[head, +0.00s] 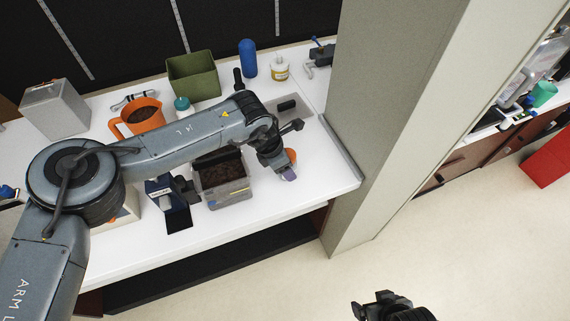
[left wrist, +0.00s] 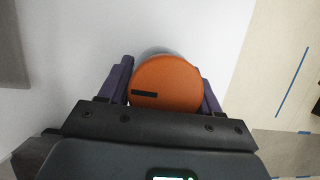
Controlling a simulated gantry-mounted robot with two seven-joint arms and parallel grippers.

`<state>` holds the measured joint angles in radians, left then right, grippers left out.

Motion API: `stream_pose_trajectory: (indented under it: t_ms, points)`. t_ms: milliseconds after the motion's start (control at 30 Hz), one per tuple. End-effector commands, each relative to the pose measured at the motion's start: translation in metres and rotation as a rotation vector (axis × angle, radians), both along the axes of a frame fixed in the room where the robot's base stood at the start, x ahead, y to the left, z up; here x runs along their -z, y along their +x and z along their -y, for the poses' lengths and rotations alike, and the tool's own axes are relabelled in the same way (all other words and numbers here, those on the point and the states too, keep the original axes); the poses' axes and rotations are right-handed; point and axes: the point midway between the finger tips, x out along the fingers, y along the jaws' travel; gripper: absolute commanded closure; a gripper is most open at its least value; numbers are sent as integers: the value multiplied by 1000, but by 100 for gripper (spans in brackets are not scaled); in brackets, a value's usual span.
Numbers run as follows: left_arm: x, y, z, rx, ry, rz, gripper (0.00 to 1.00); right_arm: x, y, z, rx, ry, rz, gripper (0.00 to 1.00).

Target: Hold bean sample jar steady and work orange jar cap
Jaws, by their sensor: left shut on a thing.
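The orange jar cap (left wrist: 167,80) is round, with a dark bar mark near its edge. It sits between the two purple fingers of my left gripper (left wrist: 164,92), which is shut on it. In the head view a bit of the orange cap (head: 291,155) shows beside my left gripper (head: 287,173), over the right end of the white counter.
A grey bin of dark beans (head: 224,180) stands left of my left gripper. An orange jug (head: 143,117), green bin (head: 193,76), blue bottle (head: 248,58) and white-yellow jar (head: 280,69) stand farther back. A beige pillar (head: 385,120) rises at the counter's right end.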

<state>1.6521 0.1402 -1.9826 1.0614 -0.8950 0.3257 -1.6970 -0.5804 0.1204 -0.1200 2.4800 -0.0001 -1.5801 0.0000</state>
Motion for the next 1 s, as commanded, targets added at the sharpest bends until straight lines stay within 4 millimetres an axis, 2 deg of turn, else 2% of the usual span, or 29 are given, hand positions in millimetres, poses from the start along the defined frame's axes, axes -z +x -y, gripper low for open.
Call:
stream_pose_trajectory:
  t_ms: [400,433,600,1000]
  points:
    - [0,0,0,0,0,0,86,0,0,0,0,0,0,9]
    - [0,0,0,0,0,0,32,0,1,0,1,1,2,9]
    - [0,0,0,0,0,0,7,-1,1,0,2,1,3,9]
    - [-5,0,-2,-1,0,1,7,0,0,0,0,0,1,9]
